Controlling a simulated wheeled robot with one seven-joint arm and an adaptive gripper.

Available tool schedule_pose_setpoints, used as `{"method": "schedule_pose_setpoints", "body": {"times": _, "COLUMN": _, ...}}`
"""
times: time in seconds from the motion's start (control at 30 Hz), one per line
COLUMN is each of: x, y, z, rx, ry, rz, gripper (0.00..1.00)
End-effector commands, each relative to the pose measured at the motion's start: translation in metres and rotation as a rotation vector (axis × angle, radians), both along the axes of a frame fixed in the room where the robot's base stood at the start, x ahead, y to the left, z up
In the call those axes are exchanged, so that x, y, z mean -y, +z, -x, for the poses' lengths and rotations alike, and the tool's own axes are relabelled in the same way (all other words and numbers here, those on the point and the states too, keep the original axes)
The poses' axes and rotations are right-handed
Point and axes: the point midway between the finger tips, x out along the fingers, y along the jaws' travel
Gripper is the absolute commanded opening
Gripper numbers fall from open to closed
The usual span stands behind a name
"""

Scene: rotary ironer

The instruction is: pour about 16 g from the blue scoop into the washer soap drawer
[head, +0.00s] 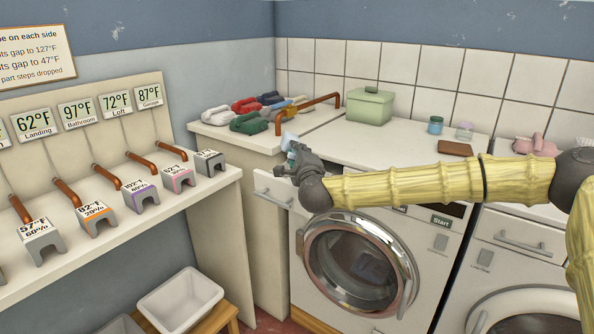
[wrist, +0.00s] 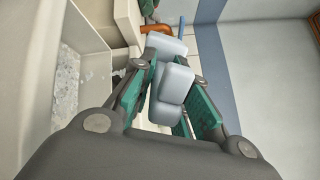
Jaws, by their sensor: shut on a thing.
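My gripper (head: 293,158) is at the washer's upper left corner, over the soap drawer (head: 271,189). It is shut on the pale blue scoop (head: 289,138), whose top shows above the fingers. In the wrist view, the teal-padded fingers (wrist: 170,105) hold the scoop (wrist: 175,83) between them. The scoop looks tilted; whether anything is in it cannot be seen. The soap drawer is pulled out, and in the wrist view its pale tray (wrist: 86,65) lies left of the fingers with whitish grains on its floor.
The washer (head: 370,265) has a round door below the drawer. On the counter stand a green box (head: 369,105), small jars (head: 435,125) and a brown pad (head: 455,148). Coloured scoops or clips (head: 249,122) lie at the back left. A shelf with gauges (head: 110,215) runs along the left.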

Motion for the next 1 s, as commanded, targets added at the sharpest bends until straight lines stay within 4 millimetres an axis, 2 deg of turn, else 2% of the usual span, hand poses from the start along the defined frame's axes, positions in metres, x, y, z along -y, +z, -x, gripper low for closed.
{"method": "schedule_pose_setpoints", "body": {"times": 1.0, "x": 0.0018, "y": -0.0011, "z": -0.0002, "rx": -0.014, "ry": 0.0, "rz": -0.072, "gripper": 0.0}}
